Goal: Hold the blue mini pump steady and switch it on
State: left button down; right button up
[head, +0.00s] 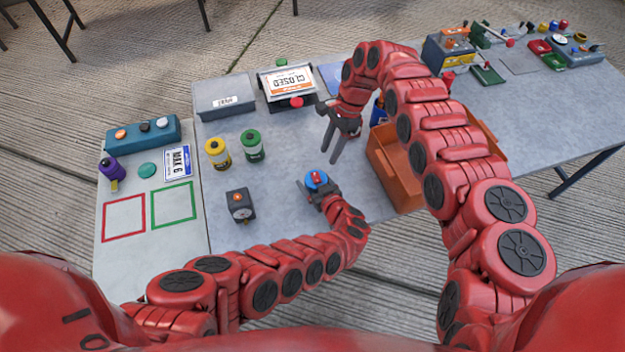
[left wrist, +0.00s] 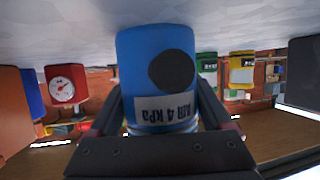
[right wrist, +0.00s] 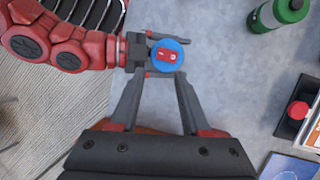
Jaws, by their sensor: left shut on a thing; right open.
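The blue mini pump (head: 313,184) stands on the grey table, with a red switch on its top. My left gripper (head: 319,193) is shut on the pump's sides. The left wrist view shows the blue pump (left wrist: 160,60) between both fingers, with a dark round patch and a printed label. My right gripper (head: 338,152) is open and empty, above and behind the pump, fingers pointing down. In the right wrist view the pump's red switch (right wrist: 167,55) lies just beyond the open fingertips. The switch's setting is too small to tell.
A yellow canister (head: 217,154) and a green canister (head: 252,147) stand left of the pump. A dark box (head: 240,205) with an orange knob is nearer. An orange crate (head: 385,178) stands to the right, under my right arm. Table around the pump is clear.

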jog(key=shift+a+r+n, duration=0.1)
jog(key=shift+n, duration=0.5)
jog(key=c, duration=0.5)
jog(key=shift+a+r+n, duration=0.1)
jog(key=shift+r+n, duration=0.05)
jog(key=shift+n, duration=0.85)
grip_shut()
jog(key=a+r+n+h, duration=0.1)
jog(key=r+n, duration=0.1)
jog(key=n, duration=1.3)
jog(key=s+a+r+n+t+h, duration=0.1)
jog(key=a+r+n+h, duration=0.1)
jog(key=n, duration=1.4)
jog(key=shift+a+r+t+h, duration=0.25)
jog(key=shift+r+t+h, duration=0.05)
jog(key=shift+r, duration=0.45)
